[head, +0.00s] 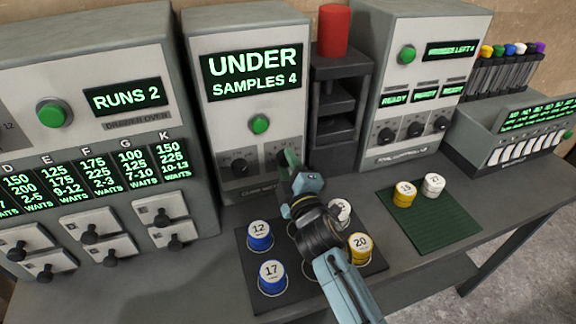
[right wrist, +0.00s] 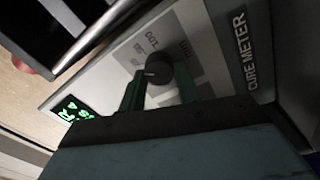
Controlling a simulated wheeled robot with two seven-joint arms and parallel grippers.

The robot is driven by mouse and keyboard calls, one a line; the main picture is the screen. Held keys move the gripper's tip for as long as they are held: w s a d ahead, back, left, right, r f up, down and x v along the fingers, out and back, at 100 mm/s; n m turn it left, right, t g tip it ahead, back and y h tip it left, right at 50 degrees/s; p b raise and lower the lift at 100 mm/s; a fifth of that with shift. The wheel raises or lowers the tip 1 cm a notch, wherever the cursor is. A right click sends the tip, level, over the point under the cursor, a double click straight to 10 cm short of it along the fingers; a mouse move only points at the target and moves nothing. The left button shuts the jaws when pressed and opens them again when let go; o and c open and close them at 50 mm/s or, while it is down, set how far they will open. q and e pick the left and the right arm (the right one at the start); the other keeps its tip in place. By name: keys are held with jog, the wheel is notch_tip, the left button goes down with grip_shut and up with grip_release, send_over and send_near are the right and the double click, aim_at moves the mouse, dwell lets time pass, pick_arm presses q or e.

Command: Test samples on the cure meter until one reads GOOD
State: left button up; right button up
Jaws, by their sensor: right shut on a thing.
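The cure meter (head: 250,105) stands in the middle of the head view; its screen reads UNDER and SAMPLES 4. It has a green button (head: 260,124) and a black knob (head: 240,167) at the lower left. My right gripper (head: 289,160) is at the meter's lower right knob. In the right wrist view its green fingers are shut on that black knob (right wrist: 157,70). Blue samples 12 (head: 259,236) and 17 (head: 272,277), yellow sample 20 (head: 359,248) and a partly hidden white sample (head: 340,210) stand on the dark mat (head: 312,292). My left gripper is out of view.
A green mat (head: 440,222) at right holds a yellow sample (head: 404,193) and a white sample (head: 433,185). A press with a red top (head: 333,30) stands right of the meter. The left machine (head: 88,90) reads RUNS 2. Another machine (head: 420,80) shows READY labels.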

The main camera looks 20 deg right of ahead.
jog(key=o, duration=1)
jog(key=s, duration=1.3)
jog(key=shift+s+d+f+b, duration=0.1)
jog(key=shift+s+f+b, duration=0.1)
jog(key=shift+f+b, duration=0.15)
